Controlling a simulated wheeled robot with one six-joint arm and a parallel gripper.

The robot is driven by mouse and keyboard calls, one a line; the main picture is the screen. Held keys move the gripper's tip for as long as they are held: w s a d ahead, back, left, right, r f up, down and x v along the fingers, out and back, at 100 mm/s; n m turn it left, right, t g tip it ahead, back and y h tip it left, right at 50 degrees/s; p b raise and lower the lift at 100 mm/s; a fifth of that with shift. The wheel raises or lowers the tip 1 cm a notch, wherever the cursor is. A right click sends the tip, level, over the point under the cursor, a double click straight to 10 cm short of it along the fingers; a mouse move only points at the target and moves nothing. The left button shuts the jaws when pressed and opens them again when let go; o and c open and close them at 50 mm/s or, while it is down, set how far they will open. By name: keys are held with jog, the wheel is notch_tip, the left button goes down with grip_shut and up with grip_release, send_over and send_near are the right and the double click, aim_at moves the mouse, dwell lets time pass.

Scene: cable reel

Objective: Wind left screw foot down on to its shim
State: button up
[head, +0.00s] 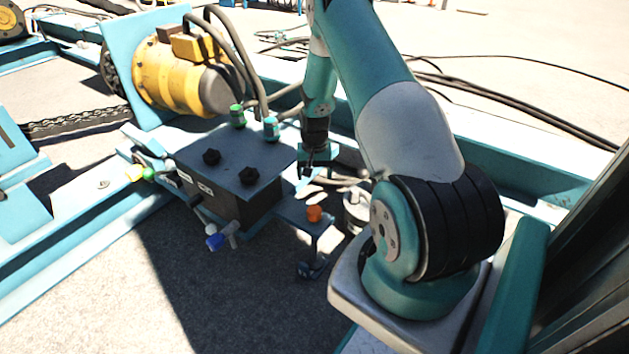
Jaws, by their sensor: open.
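My gripper (313,168) is open and points down beside the right edge of a grey-blue control box (222,150). Nothing shows between its fingers. A small teal bracket (298,209) with an orange knob (314,213) on top sticks out at the box's right front, below my gripper. A dark fitting (312,268) is low under the bracket near the ground. I cannot tell whether it is the left screw foot. I make out no shim, and the shaded ground there hides detail.
A blue-tipped lever (216,241) sticks out in front. A yellow motor (184,76) with hoses stands behind the box. A grey cylinder (356,212) stands close to the right. Open ground lies in front.

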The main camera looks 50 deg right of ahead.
aim_at(314, 209)
jog(key=shift+r, duration=0.25)
jog(key=shift+f, duration=0.1)
notch_tip(314, 209, down, 17)
jog(key=b, duration=1.6)
jog(key=shift+f+b, duration=0.2)
jog(key=shift+b, duration=0.2)
jog(key=c, duration=0.9)
